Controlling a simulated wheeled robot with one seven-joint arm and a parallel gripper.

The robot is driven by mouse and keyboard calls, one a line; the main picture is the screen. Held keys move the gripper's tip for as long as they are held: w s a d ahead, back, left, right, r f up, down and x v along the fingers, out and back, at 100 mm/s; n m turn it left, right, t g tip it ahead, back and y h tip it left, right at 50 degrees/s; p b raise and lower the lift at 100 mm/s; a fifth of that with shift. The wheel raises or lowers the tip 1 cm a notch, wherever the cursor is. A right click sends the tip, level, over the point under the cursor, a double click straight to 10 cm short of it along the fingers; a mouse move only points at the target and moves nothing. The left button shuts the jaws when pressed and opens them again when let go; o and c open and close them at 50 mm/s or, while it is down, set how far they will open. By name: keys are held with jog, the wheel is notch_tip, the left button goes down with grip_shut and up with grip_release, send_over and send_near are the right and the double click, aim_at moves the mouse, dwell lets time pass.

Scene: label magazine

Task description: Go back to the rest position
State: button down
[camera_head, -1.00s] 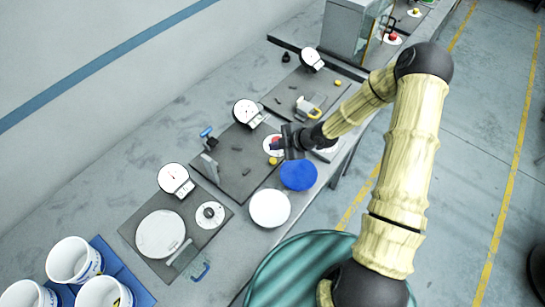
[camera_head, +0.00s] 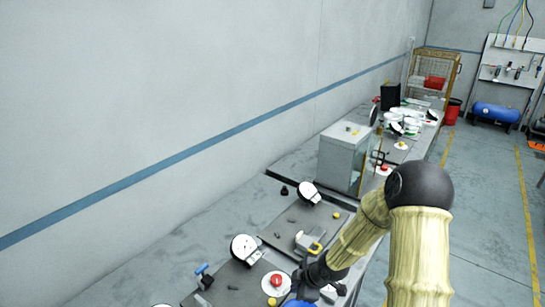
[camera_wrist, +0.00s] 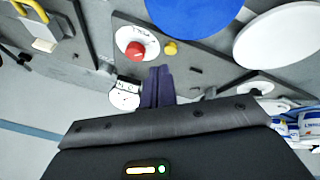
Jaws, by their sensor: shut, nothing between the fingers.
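My gripper (camera_head: 308,284) is low in the head view, at the front edge of the long bench (camera_head: 160,262). In the wrist view its dark fingers (camera_wrist: 158,86) are together with nothing between them. A red button on a white disc (camera_wrist: 137,44) and a small yellow knob (camera_wrist: 170,48) lie beyond the fingertips in the wrist view. The red button (camera_head: 276,280) also shows just left of the gripper in the head view. A blue disc (camera_wrist: 195,12) is at the top of the wrist view, and a white disc (camera_wrist: 278,36) is beside it.
Dial gauges (camera_head: 245,249) stand on dark plates along the bench. A grey cabinet (camera_head: 346,158) stands farther back, with a wire cage (camera_head: 436,72) at the far end. Open floor (camera_head: 480,200) lies to the right.

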jog(key=s+d+r+m+h+b, duration=0.1)
jog(key=s+d+r+m+h, duration=0.1)
jog(key=s+d+r+m, duration=0.2)
jog(key=s+d+r+m+g+h+b, duration=0.1)
jog(key=s+d+r+m, duration=0.3)
jog(key=s+r+m, duration=0.4)
jog(key=s+m+h+b, duration=0.1)
jog(key=s+m, duration=0.3)
jog(key=m, duration=0.1)
jog(key=shift+r+b, duration=0.2)
jog(key=shift+b, duration=0.1)
jog(key=shift+w, duration=0.1)
jog(key=shift+d, duration=0.1)
dwell(0.5)
